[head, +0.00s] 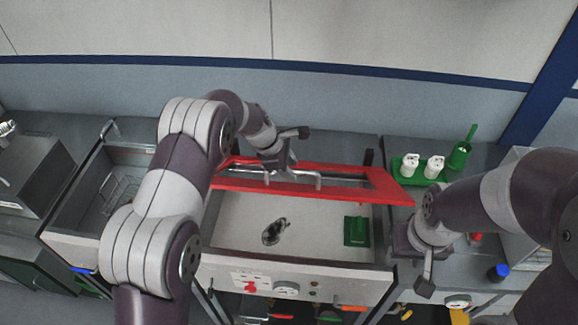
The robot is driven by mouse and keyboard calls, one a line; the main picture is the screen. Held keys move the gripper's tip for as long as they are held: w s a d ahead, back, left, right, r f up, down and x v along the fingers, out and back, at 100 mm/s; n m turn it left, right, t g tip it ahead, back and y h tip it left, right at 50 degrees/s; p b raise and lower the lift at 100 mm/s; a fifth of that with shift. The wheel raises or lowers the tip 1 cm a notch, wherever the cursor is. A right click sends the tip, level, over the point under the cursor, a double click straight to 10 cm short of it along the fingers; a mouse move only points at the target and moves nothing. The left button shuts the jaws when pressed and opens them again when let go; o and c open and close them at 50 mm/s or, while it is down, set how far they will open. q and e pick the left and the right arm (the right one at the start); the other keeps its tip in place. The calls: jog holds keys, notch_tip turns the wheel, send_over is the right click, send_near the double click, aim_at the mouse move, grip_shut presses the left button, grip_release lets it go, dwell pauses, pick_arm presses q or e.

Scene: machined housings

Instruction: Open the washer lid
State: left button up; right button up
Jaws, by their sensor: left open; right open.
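The washer lid (392,190) is a red frame with a window and a pale bar handle (318,180). It is raised at the back of the washer (300,268), and the pale basin below shows. A dark metal part (273,232) and a green piece (357,231) lie in the basin. My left gripper (283,160) is open at the lid, close to the handle; whether it touches is unclear. My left arm covers the lid's left end. My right gripper (420,262) is open beside the washer's right front, apart from the lid.
A green tray (408,176) with two white cups stands at back right, near a green scoop (460,153). A blue-capped bottle (498,272) is at far right. An open grey basin (70,215) is at left. Coloured-handled tools hang below the washer front.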

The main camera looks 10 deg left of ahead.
pick_arm(q)
jog(key=shift+a+r, duration=0.1)
jog(key=shift+r, duration=0.1)
jog(key=b+v, duration=0.4)
jog(key=v, duration=0.1)
jog(key=shift+w+a+r, duration=0.1)
jog(key=shift+a+r, duration=0.15)
jog(key=v, duration=0.6)
jog(key=shift+s+r, duration=0.25)
jog(key=shift+r, duration=0.1)
